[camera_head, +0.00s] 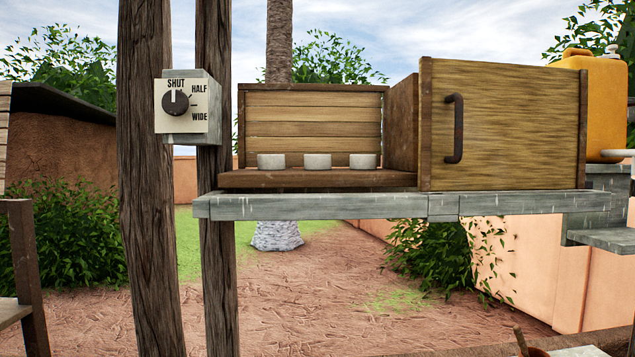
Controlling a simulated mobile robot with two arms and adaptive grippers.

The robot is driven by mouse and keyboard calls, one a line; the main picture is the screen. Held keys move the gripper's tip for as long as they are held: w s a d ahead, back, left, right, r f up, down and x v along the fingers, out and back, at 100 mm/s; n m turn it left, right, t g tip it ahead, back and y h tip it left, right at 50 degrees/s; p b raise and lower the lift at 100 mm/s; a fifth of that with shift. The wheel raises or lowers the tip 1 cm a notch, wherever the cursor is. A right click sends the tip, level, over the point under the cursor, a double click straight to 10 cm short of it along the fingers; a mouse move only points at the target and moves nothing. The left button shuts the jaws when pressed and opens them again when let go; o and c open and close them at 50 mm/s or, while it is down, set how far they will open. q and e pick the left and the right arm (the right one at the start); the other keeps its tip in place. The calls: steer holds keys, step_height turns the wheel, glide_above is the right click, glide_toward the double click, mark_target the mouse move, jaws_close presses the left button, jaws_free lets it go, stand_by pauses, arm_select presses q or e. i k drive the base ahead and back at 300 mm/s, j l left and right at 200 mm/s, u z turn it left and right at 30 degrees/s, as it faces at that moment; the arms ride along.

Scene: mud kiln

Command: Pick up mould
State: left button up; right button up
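I cannot tell for sure which thing is the mould. Three small pale round blocks or cups, at the left (271,161), middle (317,161) and right (362,161), stand in a row in the open part of a wooden cabinet (312,101). Their insides do not show. Neither of my grippers is in view.
The cabinet's wooden door (510,125) has a dark handle (454,128). A grey shelf (330,206) bears the cabinet. A dial box (187,105) marked SHUT, HALF, WIDE points at SHUT on a wooden post (150,250). A yellow container (597,100) stands at right.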

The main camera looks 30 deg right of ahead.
mark_target(312, 161)
steer(key=z, duration=1)
